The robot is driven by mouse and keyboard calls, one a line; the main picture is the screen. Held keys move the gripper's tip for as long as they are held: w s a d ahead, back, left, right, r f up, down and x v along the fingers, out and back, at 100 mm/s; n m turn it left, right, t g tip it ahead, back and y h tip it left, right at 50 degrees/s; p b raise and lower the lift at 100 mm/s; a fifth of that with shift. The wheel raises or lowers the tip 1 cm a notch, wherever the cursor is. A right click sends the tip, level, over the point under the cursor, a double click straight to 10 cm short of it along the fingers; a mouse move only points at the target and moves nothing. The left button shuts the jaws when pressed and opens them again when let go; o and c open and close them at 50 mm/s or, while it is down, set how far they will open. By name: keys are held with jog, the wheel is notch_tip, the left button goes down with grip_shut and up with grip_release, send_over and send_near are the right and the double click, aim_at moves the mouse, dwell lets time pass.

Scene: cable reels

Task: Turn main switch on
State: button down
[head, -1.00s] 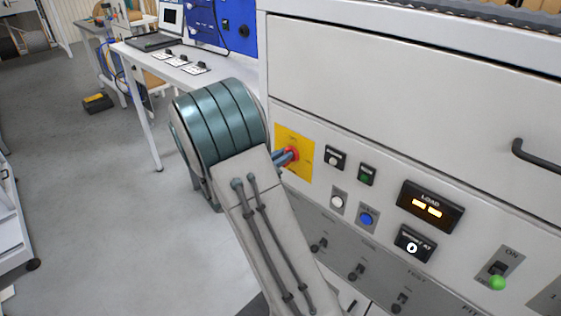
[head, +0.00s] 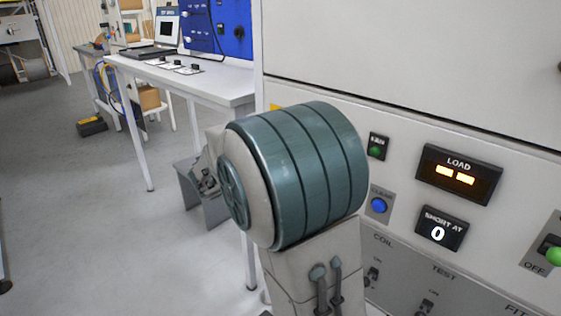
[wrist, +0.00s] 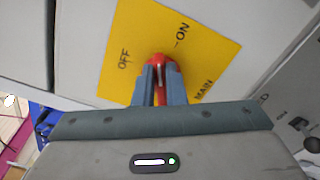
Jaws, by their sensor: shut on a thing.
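The main switch is a red knob (wrist: 160,66) on a yellow plate (wrist: 150,30) marked OFF, ON and MAIN in the wrist view. My gripper (wrist: 159,84) is shut on the red knob, one blue-grey finger on each side. A pale line on the knob lies between the fingers; whether it points exactly at OFF or ON I cannot tell. In the head view my arm hides the knob and the gripper, and only a corner of the yellow plate (head: 274,107) shows.
The grey panel carries a lit LOAD display (head: 458,174), a SHORT AT display (head: 441,228) reading 0, a blue button (head: 379,205), a green button (head: 376,150) and a green-tipped toggle (head: 555,256) near OFF. A white table (head: 215,90) stands behind left; open floor lies left.

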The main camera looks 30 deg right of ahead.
jog(key=m+b, duration=0.2)
jog(key=b, duration=0.2)
jog(key=f+m+b, duration=0.1)
jog(key=m+b, duration=0.2)
jog(key=b, duration=0.2)
jog(key=shift+s+f+m, duration=0.1)
jog(key=shift+s+m, duration=0.05)
jog(key=shift+m, duration=0.15)
jog(key=shift+b, duration=0.45)
jog(key=c, duration=1.5)
grip_release()
jog(key=p+v, duration=0.1)
jog(key=v, duration=1.3)
jog(key=shift+d+r+p, duration=0.1)
jog(key=shift+r+p, duration=0.1)
jog(key=shift+p, duration=0.15)
jog(key=shift+d, duration=0.1)
